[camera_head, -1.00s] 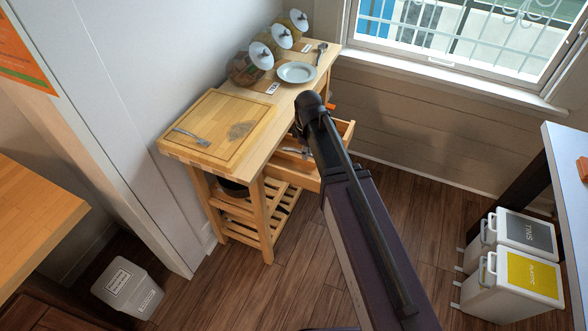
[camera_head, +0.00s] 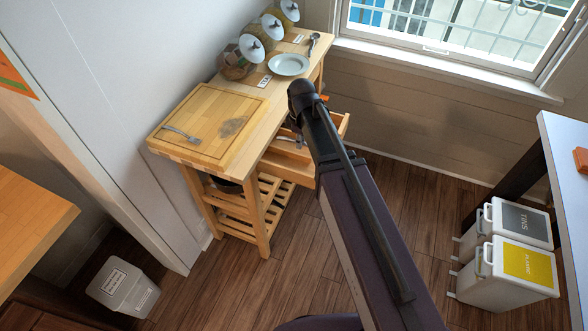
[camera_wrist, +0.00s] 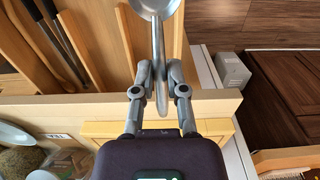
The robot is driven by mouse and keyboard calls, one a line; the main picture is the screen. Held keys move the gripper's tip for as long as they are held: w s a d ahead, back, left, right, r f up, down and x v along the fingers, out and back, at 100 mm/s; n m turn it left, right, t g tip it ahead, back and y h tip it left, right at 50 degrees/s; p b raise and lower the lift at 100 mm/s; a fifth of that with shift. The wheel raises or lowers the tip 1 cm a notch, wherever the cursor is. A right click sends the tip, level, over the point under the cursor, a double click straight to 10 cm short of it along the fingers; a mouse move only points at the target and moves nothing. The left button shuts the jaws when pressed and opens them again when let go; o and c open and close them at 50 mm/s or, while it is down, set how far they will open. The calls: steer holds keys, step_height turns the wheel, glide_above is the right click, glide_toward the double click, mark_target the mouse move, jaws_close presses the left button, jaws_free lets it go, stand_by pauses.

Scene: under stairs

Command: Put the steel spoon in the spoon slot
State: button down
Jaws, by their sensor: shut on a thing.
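My gripper (camera_wrist: 159,78) is shut on the handle of a steel spoon (camera_wrist: 158,40). The spoon's round bowl points to the top edge of the wrist view and is partly cut off. The spoon is over the open wooden drawer (camera_wrist: 108,103), near its divided compartments; the wrist view does not show clearly whether it touches the drawer. Long wooden and dark utensils (camera_wrist: 40,40) lie in the compartments to the left. In the head view the drawer (camera_head: 290,168) is pulled out of the cart, and my arm hides the gripper and most of the drawer's inside.
On the cart top are a cutting board (camera_head: 205,125) with a fork (camera_head: 181,133), a plate (camera_head: 288,65), lidded jars (camera_head: 238,65) and another spoon (camera_head: 314,44). Two bins (camera_head: 508,275) stand at right, a small bin (camera_head: 122,288) at lower left. The floor between is clear.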

steer(key=shift+w+a+r+p, duration=1.3)
steer(key=shift+w+r+p, duration=0.1)
steer(key=shift+r+p, duration=0.1)
steer(key=shift+f, duration=0.1)
steer(key=b, duration=1.4)
glide_above(293, 165)
steer(key=s, duration=0.2)
step_height(293, 165, down, 13)
steer(key=shift+w+f, duration=0.15)
steer(key=shift+f, duration=0.05)
step_height(293, 165, down, 4)
steer(key=b, duration=0.4)
steer(key=shift+f, duration=0.25)
steer(key=shift+f, duration=0.15)
steer(key=c, duration=0.7)
jaws_free()
